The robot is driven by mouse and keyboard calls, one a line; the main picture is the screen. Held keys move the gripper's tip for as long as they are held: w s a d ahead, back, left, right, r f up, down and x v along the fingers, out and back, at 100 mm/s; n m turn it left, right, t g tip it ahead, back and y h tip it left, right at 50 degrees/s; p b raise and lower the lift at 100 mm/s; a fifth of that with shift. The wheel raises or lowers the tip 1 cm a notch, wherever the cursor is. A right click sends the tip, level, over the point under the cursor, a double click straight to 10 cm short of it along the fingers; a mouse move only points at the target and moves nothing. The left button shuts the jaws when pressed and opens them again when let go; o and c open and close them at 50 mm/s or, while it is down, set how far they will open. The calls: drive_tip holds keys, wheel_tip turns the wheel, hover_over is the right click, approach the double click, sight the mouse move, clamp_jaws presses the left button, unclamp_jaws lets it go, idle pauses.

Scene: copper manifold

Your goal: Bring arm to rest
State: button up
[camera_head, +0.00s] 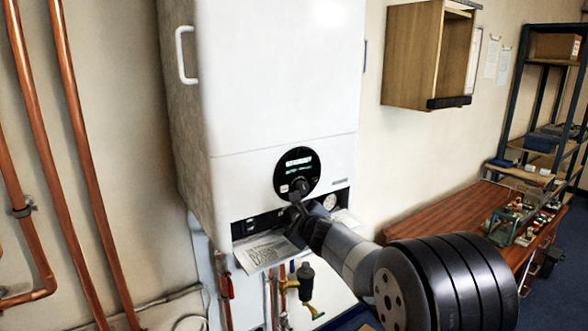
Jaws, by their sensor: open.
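My arm reaches in from the lower right of the head view. My gripper (299,196) is at its far end, in front of the white boiler (270,90), just below and partly over the round black control dial (297,160) with its lit display. The gripper is small and dark here; it is open, and I see nothing held in it. Whether its fingers touch the dial or panel cannot be told.
Copper pipes (75,120) run down the wall at left. An open wooden cabinet (410,55) hangs at upper right. A wooden bench (440,222) with small parts stands at right, beside a dark shelf rack (512,90). Valves and a printed sheet (262,252) are under the boiler.

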drive_tip(key=v, duration=0.7)
drive_tip(key=shift+s+r, duration=0.1)
drive_tip(key=shift+r, duration=0.05)
drive_tip(key=shift+v, duration=0.85)
